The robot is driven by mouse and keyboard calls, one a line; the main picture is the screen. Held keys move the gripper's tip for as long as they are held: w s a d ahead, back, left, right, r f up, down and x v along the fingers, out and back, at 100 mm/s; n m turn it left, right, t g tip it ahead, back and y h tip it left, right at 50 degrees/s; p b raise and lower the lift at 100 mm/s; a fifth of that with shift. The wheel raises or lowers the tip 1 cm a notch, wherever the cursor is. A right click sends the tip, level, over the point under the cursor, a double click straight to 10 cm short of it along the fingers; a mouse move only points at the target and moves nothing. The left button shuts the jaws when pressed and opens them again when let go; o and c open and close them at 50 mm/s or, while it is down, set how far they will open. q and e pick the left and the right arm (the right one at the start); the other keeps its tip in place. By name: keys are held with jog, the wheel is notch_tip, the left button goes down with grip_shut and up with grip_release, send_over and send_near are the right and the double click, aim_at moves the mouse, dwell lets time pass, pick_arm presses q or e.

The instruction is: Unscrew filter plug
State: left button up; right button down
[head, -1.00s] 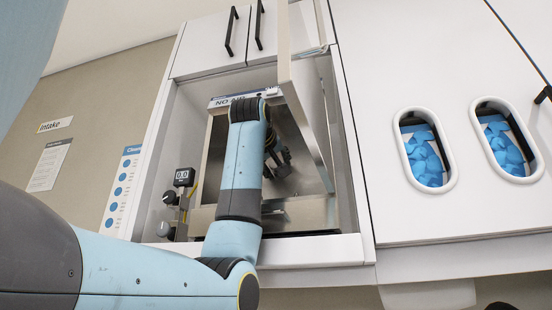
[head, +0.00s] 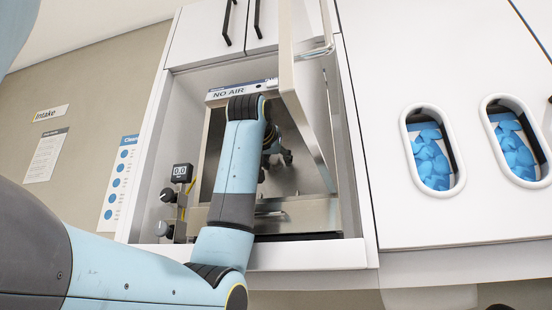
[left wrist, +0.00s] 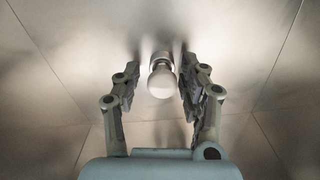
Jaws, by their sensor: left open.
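The filter plug (left wrist: 161,79) shows in the left wrist view as a pale rounded knob on the metal chamber wall. My left gripper (left wrist: 160,72) is open, with one finger on each side of the plug and a small gap to each. In the head view my left gripper (head: 277,152) is inside the open autoclave chamber (head: 310,185), partly hidden behind my forearm. The plug is hidden in the head view. My right gripper does not show.
The chamber door (head: 305,95) stands open at the chamber's right. A gauge reading 0.0 (head: 182,173) and knobs (head: 164,229) are at the left. A NO AIR label (head: 232,94) is above. Two oval bins of blue items (head: 432,160) are at the right.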

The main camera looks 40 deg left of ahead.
pick_arm(q)
jog(key=shift+f, duration=0.1)
grip_shut()
jog(key=n+b, duration=0.1)
jog(key=n, duration=0.1)
jog(key=n+b, duration=0.1)
jog(key=n, duration=0.1)
jog(key=shift+s+a+f, duration=0.15)
jog(key=shift+a, duration=0.05)
jog(key=n+b, duration=0.1)
jog(key=n, duration=0.1)
jog(key=shift+n, duration=0.3)
jog(key=shift+r, duration=0.3)
jog(key=shift+s+n, duration=0.1)
jog(key=shift+n, duration=0.2)
jog(key=shift+f+n+b, duration=0.1)
jog(key=shift+n+b, duration=0.6)
jog(key=shift+n, duration=0.5)
jog(key=n+b, duration=0.1)
jog(key=n, duration=0.2)
jog(key=shift+a, duration=0.1)
jog(key=shift+n, duration=0.6)
